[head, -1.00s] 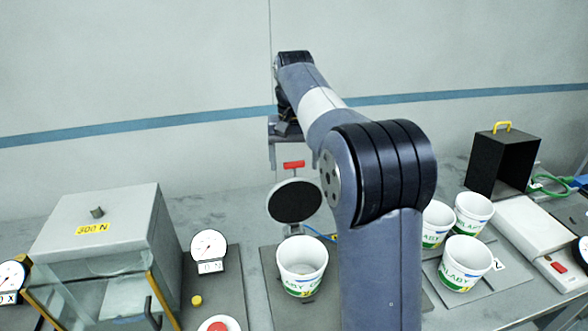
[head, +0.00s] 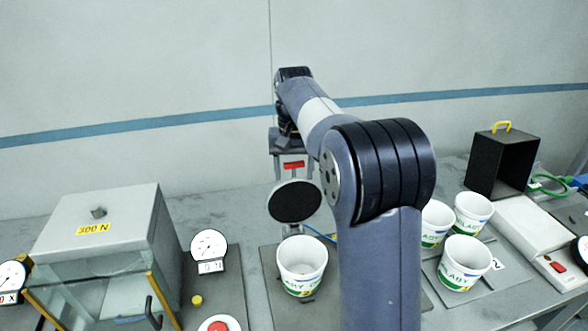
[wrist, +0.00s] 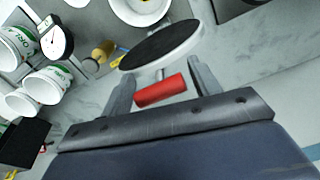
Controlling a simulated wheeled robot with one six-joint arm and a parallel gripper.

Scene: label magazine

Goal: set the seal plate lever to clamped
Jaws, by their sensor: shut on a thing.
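The seal plate (head: 294,201) is a round black-faced disc with a pale rim, tilted up behind a white cup in the head view. It also shows in the wrist view (wrist: 160,46). Its lever has a red bar handle (head: 293,165), seen just above the disc. In the wrist view the red handle (wrist: 160,91) lies between the fingers of my gripper (wrist: 161,84), one finger at each end. My gripper (head: 291,154) is shut on this handle. My arm hides part of the bench right of the disc.
A white printed cup (head: 302,268) stands in front of the disc. Several more cups (head: 462,265) stand to the right. A glass-fronted box (head: 100,225) marked 300 N and a dial (head: 208,244) are at left. A black box (head: 503,165) stands at the back right.

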